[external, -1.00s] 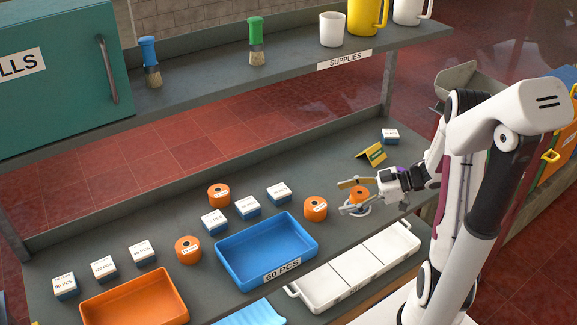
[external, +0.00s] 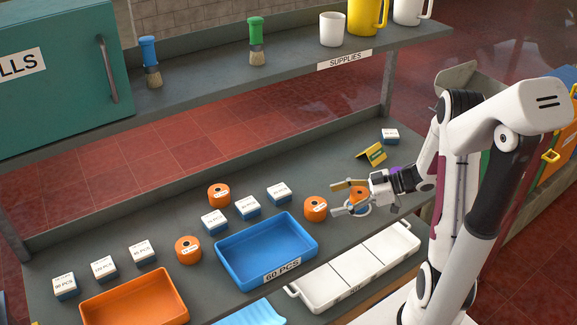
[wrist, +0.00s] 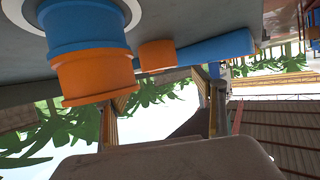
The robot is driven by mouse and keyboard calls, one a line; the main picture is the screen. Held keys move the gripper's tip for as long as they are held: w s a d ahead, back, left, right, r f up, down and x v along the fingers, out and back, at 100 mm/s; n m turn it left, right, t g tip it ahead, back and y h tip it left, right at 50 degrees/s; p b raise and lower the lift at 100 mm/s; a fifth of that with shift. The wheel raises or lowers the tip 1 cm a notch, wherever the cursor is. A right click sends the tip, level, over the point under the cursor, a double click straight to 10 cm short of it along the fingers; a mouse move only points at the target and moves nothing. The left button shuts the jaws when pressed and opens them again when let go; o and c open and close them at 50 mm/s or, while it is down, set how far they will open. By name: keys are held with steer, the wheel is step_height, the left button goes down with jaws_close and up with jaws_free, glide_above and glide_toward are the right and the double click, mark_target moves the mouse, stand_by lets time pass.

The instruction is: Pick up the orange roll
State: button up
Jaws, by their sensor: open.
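An orange roll (external: 359,192) with a blue lower part stands on a white disc on the grey bench, partly hidden by my gripper. My gripper (external: 334,199) is open, and its two fingers reach leftward past this roll in the external view. The wrist view appears upside down. In it the same roll (wrist: 90,75) is large at upper left, by the left finger's tip, and my gripper (wrist: 165,85) is empty. I cannot tell whether the roll is fully between the fingers. Other orange rolls stand at the left (external: 315,208), farther back (external: 218,195) and at front left (external: 188,250).
A blue tray (external: 305,255), an orange tray (external: 150,312) and a white divided tray (external: 405,239) lie along the front. Several small labelled boxes stand left, one (external: 279,193) near the rolls. A yellow sign (external: 371,154) stands behind my gripper. The shelf (external: 290,62) runs above the bench.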

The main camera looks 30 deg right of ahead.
mark_target(317, 204)
steer(key=shift+x, duration=2.6)
steer(key=shift+c, duration=0.4)
steer(key=c, duration=1.2)
